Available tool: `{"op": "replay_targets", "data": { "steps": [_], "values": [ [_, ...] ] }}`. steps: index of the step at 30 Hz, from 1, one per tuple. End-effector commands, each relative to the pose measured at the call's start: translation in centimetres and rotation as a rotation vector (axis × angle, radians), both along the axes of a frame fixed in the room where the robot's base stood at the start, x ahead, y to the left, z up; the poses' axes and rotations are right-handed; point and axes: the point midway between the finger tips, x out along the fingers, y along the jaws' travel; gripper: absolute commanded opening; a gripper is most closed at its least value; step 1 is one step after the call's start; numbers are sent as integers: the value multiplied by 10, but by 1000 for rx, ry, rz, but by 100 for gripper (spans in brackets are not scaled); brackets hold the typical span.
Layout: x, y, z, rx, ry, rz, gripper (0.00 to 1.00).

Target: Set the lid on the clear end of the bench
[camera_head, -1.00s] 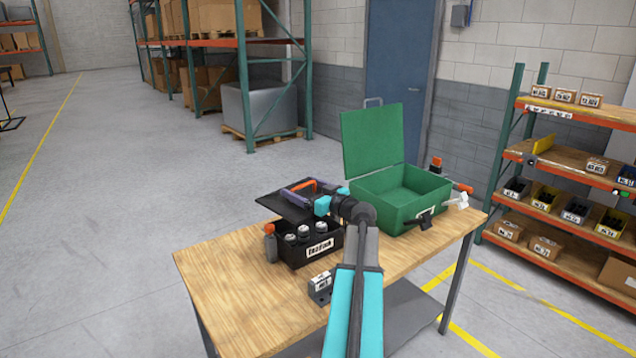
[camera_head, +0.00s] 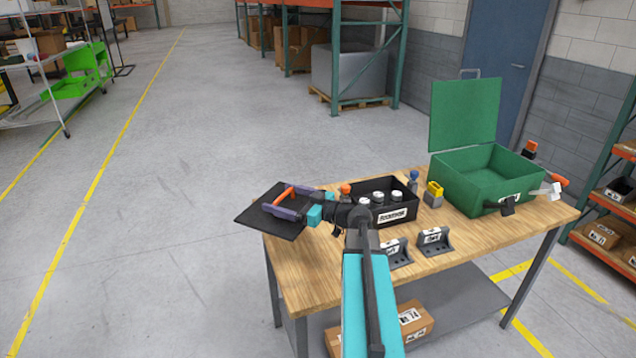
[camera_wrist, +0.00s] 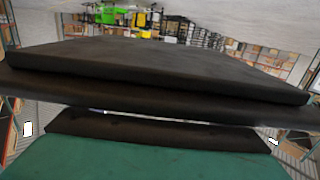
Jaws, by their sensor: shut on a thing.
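The lid (camera_head: 262,225) is a flat black panel with an orange handle (camera_head: 285,196). My gripper (camera_head: 291,203) is shut on the lid at its handle and holds it over the left end of the bench (camera_head: 303,271). Much of the lid sticks out past the bench's left edge, with floor behind it. In the wrist view the lid (camera_wrist: 160,65) fills the middle as a dark slab. Whether it touches the bench top cannot be told. My arm hides part of the bench front.
An open black box (camera_head: 398,214) with several silver-topped bottles stands right of my gripper. A green case (camera_head: 480,185) with its cover up is at the right end. Two grey brackets (camera_head: 433,241) sit near the front edge. The left front bench top is bare.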

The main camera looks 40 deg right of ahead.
Motion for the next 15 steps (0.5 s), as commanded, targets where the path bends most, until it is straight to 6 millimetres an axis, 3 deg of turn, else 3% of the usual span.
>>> {"op": "replay_targets", "data": {
  "steps": [1, 3, 10, 15],
  "values": [
    [2, 26, -6, 3, -1, 41, 58],
    [4, 55, -13, 5, -2, 90, 58],
    [2, 150, -43, 8, -8, 255, 58],
    [-8, 216, -76, 14, -15, 372, 58]
  ]
}}
